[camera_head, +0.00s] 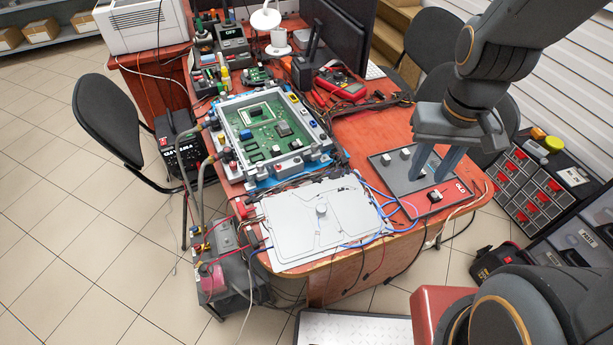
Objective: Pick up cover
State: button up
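The cover appears to be the flat light-grey plate (285,232) with a round knob in its middle, lying at the front edge of the red table. I cannot tell whether the fingertips touch the panel. The gripper and the plate are clearly apart.
A green circuit board in a grey frame (234,146) sits behind the plate. Blue and red cables run around the plate's edges. A red multimeter (341,84) and monitors stand farther back. A grey unit with hoses (229,262) stands at the table's left front, and parts drawers (532,185) at right.

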aim_at(294, 239)
jog(key=k, duration=1)
jog(key=u, duration=2.15)
jog(key=i, duration=1.1)
jog(key=z, duration=1.45)
